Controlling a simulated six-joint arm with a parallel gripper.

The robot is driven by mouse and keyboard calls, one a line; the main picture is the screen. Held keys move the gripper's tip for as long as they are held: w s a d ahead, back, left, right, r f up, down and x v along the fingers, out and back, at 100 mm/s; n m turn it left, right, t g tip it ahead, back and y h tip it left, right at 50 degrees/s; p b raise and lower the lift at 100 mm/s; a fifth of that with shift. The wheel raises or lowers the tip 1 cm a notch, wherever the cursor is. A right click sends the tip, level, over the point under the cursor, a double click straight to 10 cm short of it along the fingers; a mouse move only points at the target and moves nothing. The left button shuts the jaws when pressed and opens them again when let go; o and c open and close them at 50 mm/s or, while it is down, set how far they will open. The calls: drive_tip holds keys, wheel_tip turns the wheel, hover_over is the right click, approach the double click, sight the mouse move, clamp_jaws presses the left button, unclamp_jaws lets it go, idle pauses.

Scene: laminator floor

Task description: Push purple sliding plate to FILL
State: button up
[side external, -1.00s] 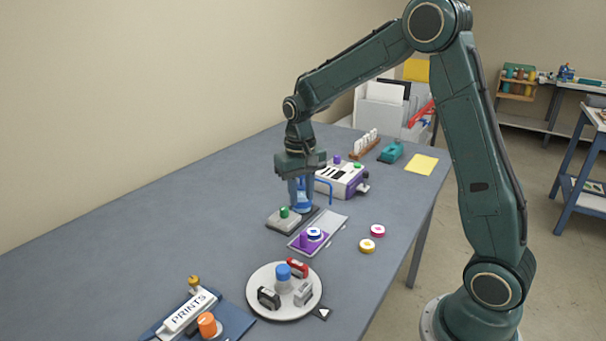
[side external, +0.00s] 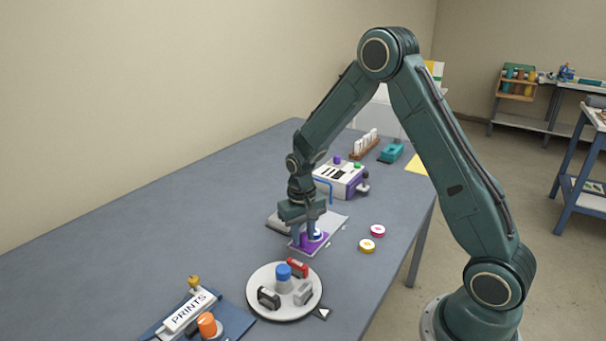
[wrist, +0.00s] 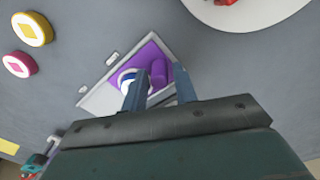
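The purple sliding plate (side external: 309,249) lies at the near end of a pale grey track (side external: 334,220); it also shows in the wrist view (wrist: 149,51). An upright purple knob (wrist: 158,71) stands on it, beside a white and blue disc (wrist: 126,77) partly hidden by a finger. My gripper (side external: 303,241) points down over the plate. In the wrist view its two fingers (wrist: 159,80) are apart, one on each side of the knob; I cannot tell whether they touch it. No FILL lettering is readable.
A round white tray (side external: 262,308) with blue, red, black and grey pieces stands nearby. Yellow (side external: 367,246) and pink (side external: 378,231) discs lie to the right of the track. A purple and white machine (side external: 340,181) stands behind. The table's left side is clear.

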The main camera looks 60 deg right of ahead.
drive_tip(key=shift+f, duration=0.3)
drive_tip(key=shift+c, duration=0.2)
clamp_jaws()
drive_tip(key=shift+d, duration=2.4)
drive_tip(key=shift+o, duration=0.2)
unclamp_jaws()
wheel_tip(320, 180, up, 14)
drive_tip(key=shift+a, duration=0.2)
drive_tip(key=shift+o, duration=0.3)
drive_tip(key=shift+w+f, duration=0.1)
